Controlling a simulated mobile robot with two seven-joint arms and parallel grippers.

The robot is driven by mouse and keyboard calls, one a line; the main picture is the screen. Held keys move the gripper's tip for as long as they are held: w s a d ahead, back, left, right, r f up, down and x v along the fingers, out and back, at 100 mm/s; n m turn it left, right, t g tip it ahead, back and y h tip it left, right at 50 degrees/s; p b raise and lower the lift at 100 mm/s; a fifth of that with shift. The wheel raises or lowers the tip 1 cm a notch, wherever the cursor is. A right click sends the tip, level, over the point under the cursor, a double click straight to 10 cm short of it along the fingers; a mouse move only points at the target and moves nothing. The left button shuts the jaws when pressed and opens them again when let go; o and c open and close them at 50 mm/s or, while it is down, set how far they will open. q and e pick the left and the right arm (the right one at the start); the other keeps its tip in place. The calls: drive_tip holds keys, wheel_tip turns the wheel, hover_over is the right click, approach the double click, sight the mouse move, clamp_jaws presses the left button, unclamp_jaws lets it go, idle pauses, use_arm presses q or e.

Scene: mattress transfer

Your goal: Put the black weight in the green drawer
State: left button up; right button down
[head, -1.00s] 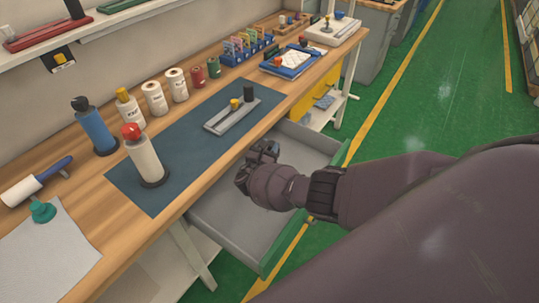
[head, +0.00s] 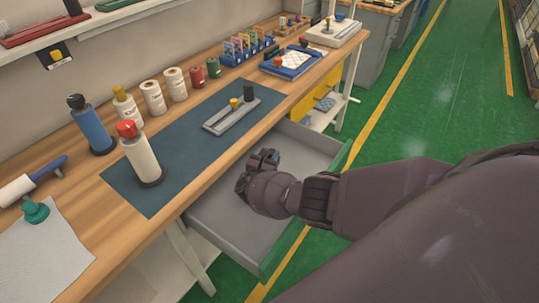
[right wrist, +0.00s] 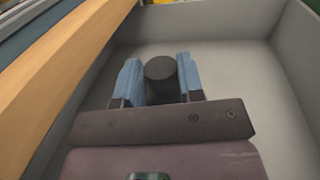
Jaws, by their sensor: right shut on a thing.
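The green drawer (head: 342,160) is pulled open below the bench, with a grey inside and a green front. Its grey walls also show in the right wrist view (right wrist: 215,22). My right gripper (head: 264,157) is over the drawer's inside, near the bench edge. In the right wrist view its blue fingers (right wrist: 160,82) are shut on a black cylinder, the black weight (right wrist: 161,70), with the drawer floor behind it. In the head view the weight is hidden by the gripper. My left gripper is not in view.
On the blue mat (head: 150,195), a grey tray (head: 222,122) holds another black cylinder (head: 248,92) and a yellow-topped piece (head: 234,103). Bottles and spools stand along the bench. The bench edge (right wrist: 65,85) runs close on the left of the gripper. The visible drawer floor is clear.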

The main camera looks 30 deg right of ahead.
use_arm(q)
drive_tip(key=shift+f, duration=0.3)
use_arm(e)
drive_tip(key=shift+f, duration=0.2)
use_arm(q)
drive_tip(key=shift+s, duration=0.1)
use_arm(e)
drive_tip(key=c, duration=0.7)
unclamp_jaws()
drive_tip(key=shift+c, duration=0.2)
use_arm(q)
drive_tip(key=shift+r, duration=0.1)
use_arm(e)
drive_tip(key=shift+r, duration=0.1)
drive_tip(key=shift+r+p, duration=0.35)
drive_tip(key=shift+r, duration=0.1)
use_arm(q)
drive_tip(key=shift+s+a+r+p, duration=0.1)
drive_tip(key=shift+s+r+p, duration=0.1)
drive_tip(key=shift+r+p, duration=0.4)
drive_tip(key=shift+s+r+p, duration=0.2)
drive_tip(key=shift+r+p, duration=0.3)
drive_tip(key=shift+p, duration=0.2)
use_arm(e)
drive_tip(key=v, duration=1.2)
